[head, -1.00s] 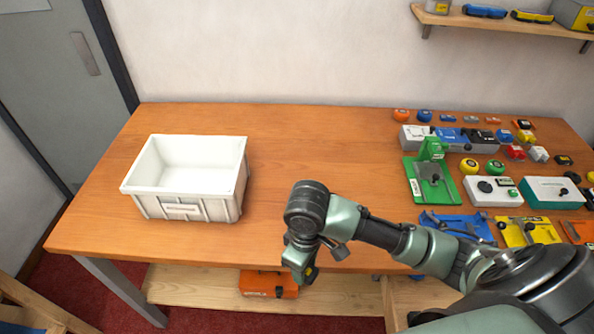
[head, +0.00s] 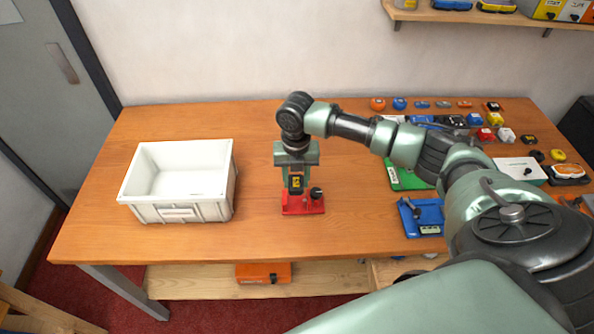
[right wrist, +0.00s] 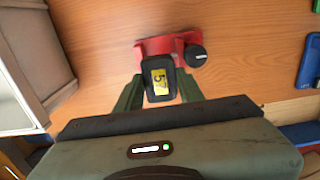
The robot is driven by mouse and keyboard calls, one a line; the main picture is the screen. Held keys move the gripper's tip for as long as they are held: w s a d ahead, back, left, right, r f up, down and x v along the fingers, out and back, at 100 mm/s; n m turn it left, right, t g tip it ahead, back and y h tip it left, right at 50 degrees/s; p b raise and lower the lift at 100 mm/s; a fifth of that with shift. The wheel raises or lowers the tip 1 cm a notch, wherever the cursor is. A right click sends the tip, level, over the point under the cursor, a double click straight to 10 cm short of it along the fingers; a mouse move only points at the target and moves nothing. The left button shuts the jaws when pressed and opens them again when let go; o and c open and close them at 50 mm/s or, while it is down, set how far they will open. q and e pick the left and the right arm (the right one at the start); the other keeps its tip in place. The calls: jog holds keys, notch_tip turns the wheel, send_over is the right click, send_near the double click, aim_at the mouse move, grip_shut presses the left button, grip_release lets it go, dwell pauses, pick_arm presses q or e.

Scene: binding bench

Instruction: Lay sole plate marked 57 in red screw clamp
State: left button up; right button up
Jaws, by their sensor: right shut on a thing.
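In the right wrist view the clamp (right wrist: 158,46) lies just beyond the plate. I cannot tell whether they touch. My left gripper is not in view.
A white bin (head: 178,212) stands to the left of the clamp. A blue fixture (head: 428,216), a green fixture (head: 398,180) and several small parts fill the right side. The bench between bin and clamp is clear. An orange case (head: 263,274) is on the lower shelf.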

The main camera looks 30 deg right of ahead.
jog(key=shift+w+d+r+n, duration=0.2)
jog(key=shift+w+d+n, duration=0.05)
jog(key=shift+d+n, duration=0.15)
notch_tip(320, 180, down, 3)
jog(key=b, duration=0.4)
jog(key=shift+f, duration=0.15)
jog(key=shift+a+f, duration=0.1)
jog(key=shift+f, duration=0.7)
jog(key=shift+p, duration=0.45)
jog(key=shift+f, duration=0.4)
dwell(0.8)
jog(key=o, duration=1.2)
jog(key=shift+o, duration=0.8)
